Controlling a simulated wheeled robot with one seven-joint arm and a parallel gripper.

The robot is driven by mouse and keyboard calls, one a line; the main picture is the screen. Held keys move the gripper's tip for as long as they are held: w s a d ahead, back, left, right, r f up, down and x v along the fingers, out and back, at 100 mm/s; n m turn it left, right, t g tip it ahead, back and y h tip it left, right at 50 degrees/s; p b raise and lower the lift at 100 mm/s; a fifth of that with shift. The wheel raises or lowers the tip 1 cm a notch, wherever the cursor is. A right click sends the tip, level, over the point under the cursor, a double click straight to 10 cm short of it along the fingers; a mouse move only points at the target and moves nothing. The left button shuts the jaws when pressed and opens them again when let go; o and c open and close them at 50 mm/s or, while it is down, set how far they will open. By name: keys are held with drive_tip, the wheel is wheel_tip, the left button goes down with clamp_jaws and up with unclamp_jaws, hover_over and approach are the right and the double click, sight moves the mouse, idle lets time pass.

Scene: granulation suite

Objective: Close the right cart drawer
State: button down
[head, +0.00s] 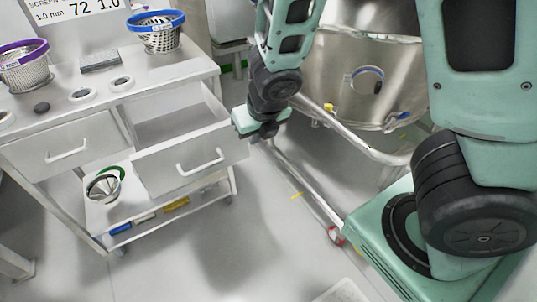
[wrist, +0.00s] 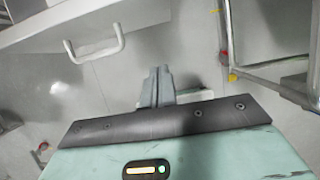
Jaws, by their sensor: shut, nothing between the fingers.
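The right cart drawer (head: 190,160) is pulled out of the white cart (head: 150,70), with its empty inside showing. Its front has a white bar handle (head: 200,161). In the wrist view the handle (wrist: 95,46) and drawer front (wrist: 60,22) are at the upper left. My gripper (head: 262,136) is in the head view just right of the drawer's front right corner. In the wrist view my gripper's fingers (wrist: 157,82) are together with nothing between them, apart from the handle. Whether the gripper touches the drawer corner cannot be told.
The left drawer (head: 65,150) looks shut. A blue-rimmed basket (head: 158,38), a purple-rimmed basket (head: 24,72) and small discs are on the cart top. A steel vessel on a tubular frame (head: 345,85) stands right of my gripper. The floor before the cart is clear.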

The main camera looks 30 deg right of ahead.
sight(243, 144)
drive_tip(key=w+f, duration=0.2)
drive_tip(key=f, duration=0.1)
drive_tip(key=w+f+b, duration=0.1)
drive_tip(key=w+f, duration=0.1)
drive_tip(key=f, duration=0.1)
drive_tip(key=w+f, duration=0.2)
drive_tip(key=f, duration=0.1)
drive_tip(key=shift+w+d+b, duration=0.15)
drive_tip(key=shift+w+b, duration=0.2)
drive_tip(key=shift+w+f, duration=0.15)
drive_tip(key=shift+w, duration=0.35)
